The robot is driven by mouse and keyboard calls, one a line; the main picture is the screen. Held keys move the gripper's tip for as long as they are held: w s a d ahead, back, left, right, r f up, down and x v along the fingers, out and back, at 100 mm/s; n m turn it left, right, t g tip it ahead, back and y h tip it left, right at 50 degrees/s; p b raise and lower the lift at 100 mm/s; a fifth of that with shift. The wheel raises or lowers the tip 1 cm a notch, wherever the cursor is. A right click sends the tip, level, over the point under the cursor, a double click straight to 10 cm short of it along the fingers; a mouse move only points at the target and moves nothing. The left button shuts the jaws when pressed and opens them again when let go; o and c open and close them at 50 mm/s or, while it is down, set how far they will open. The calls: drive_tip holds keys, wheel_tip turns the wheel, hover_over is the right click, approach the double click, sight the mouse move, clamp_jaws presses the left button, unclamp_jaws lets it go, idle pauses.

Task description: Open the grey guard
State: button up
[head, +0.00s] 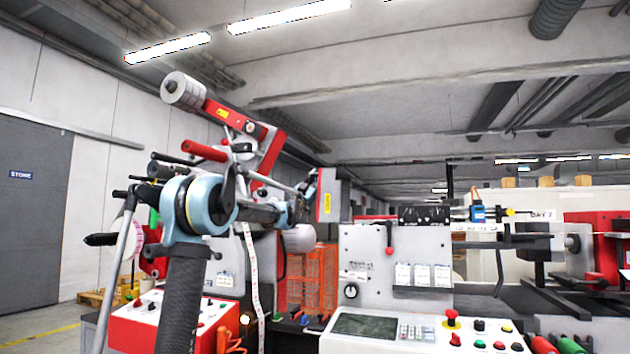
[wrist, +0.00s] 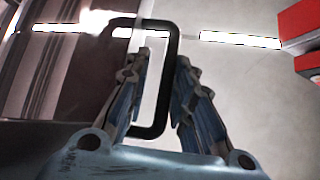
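A black D-shaped handle (wrist: 171,85) stands upright in the wrist view, between the fingers of my gripper (wrist: 163,62). The fingers are apart, with a gap visible to the left of the bar. The right finger looks close to the bar, and I cannot tell whether it touches. A dark, glossy panel (wrist: 60,75) left of the handle may be the grey guard, but its outline is unclear. In the head view my gripper (head: 303,198) is small and partly hidden by my arm, near a red-sided grey housing (head: 327,200). The handle cannot be made out there.
A grey machine panel (head: 370,255) with a red-knobbed lever stands right of my arm. Below it is a console (head: 410,326) with a screen and several buttons. A red arm with a roll (head: 184,90) rises at upper left. A white label web (head: 252,275) hangs below.

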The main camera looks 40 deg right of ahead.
drive_tip(key=v, duration=1)
drive_tip(key=shift+f, duration=0.15)
drive_tip(key=shift+a, duration=0.1)
drive_tip(key=s+v, duration=0.2)
drive_tip(key=v, duration=0.7)
drive_tip(key=s+d+v, duration=0.1)
drive_tip(key=s+v, duration=0.1)
drive_tip(key=v, duration=0.8)
drive_tip(key=shift+s+f, duration=0.25)
drive_tip(key=shift+f, duration=0.05)
idle(1.4)
drive_tip(key=shift+w+a, duration=0.1)
drive_tip(key=shift+a, duration=0.1)
idle(0.4)
